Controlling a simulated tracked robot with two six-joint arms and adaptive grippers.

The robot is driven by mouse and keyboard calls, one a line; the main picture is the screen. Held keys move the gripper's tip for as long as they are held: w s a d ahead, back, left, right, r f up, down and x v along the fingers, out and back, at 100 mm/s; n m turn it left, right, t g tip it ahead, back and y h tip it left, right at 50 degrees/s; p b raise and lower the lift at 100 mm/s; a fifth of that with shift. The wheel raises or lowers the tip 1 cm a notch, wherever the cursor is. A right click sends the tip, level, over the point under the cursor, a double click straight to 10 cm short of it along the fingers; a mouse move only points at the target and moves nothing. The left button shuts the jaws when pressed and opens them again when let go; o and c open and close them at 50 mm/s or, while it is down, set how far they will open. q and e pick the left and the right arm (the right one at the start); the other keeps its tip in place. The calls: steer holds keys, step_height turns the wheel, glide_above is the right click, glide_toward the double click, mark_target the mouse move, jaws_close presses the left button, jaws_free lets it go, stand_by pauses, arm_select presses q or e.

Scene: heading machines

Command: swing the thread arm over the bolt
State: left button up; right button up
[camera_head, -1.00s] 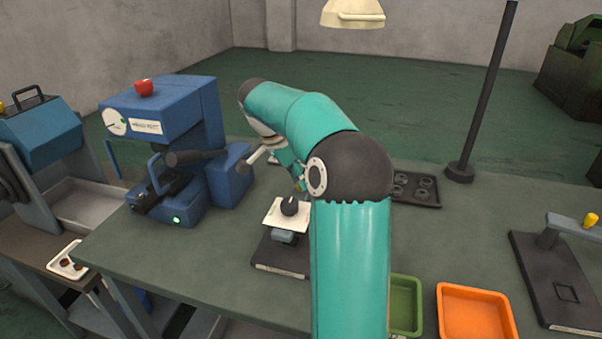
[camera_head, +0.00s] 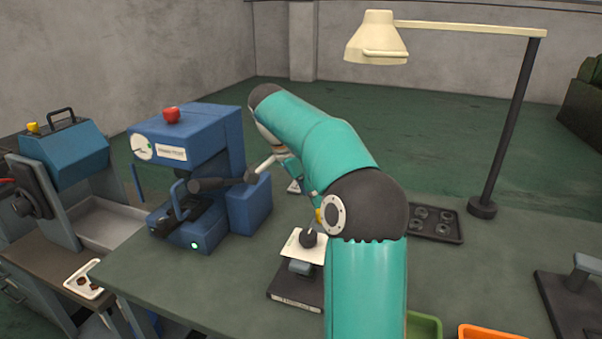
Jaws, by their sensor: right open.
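A small fixture stands on the bench in front of my right arm. It has a dark base (camera_head: 294,302), a grey block (camera_head: 300,268), and a pale plate (camera_head: 291,246) with a black knob (camera_head: 307,239) above it. I cannot tell which part is the thread arm, and I cannot make out a bolt. My right gripper (camera_head: 318,213) is open. It is mostly hidden behind my own teal arm, close above and behind the knob; I cannot tell whether it touches. My left gripper is not in view.
A blue machine (camera_head: 188,132) with a gauge, red button and black-gripped lever stands to the left. A dark tray (camera_head: 434,223) with rings and a lamp (camera_head: 378,42) are behind right. Green (camera_head: 424,326) and orange (camera_head: 490,333) bins and another fixture (camera_head: 570,302) are at front right.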

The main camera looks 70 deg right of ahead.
steer(key=v, duration=0.6)
steer(key=shift+r, duration=0.2)
steer(key=shift+w+a, duration=0.1)
